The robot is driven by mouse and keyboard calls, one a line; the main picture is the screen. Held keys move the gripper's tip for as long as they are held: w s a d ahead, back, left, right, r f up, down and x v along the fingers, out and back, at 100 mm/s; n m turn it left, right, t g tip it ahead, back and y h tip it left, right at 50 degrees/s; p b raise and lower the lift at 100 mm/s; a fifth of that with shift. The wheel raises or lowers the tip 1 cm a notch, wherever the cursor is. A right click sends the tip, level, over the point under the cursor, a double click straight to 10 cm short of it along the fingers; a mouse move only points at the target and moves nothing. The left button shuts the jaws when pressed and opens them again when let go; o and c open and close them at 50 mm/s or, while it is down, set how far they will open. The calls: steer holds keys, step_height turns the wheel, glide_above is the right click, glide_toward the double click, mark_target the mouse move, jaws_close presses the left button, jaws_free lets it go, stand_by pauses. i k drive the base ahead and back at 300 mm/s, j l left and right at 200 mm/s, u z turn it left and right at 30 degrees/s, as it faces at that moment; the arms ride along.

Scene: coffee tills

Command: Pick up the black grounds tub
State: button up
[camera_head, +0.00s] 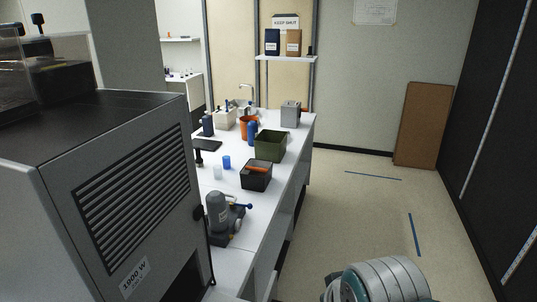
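The black grounds tub (254,183) is most likely the small black open box with an orange bar across its top. It stands upright on the white counter (236,205), between a grey machine in front and a green bin behind. What lies inside it is too small to tell. A rounded silver part of my arm shows at the bottom right edge, over the floor and well apart from the tub. My gripper itself is not in view.
A large grey machine (120,210) fills the left foreground. A grey grinder-like device (219,217) stands nearer than the tub, a green bin (270,146) beyond it. Blue (227,162) and white cups are left of the tub. The floor (345,215) right of the counter is clear.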

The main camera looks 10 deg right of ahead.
mark_target(257, 175)
steer(key=i+l+z, duration=0.2)
steer(key=l+z, duration=0.15)
steer(key=i+l+z, duration=0.65)
steer(key=i+l+u, duration=0.2)
steer(key=i, duration=0.25)
steer(key=i+l+u, duration=0.2)
steer(key=i, duration=0.25)
steer(key=i+j+u, duration=0.1)
steer(key=u, duration=0.3)
steer(key=i+u, duration=0.2)
steer(key=u, duration=0.15)
steer(key=i+j+u, duration=0.1)
steer(key=u, duration=0.3)
steer(key=i+u, duration=0.2)
steer(key=u, duration=0.15)
steer(key=i+u, duration=0.3)
steer(key=u, duration=0.15)
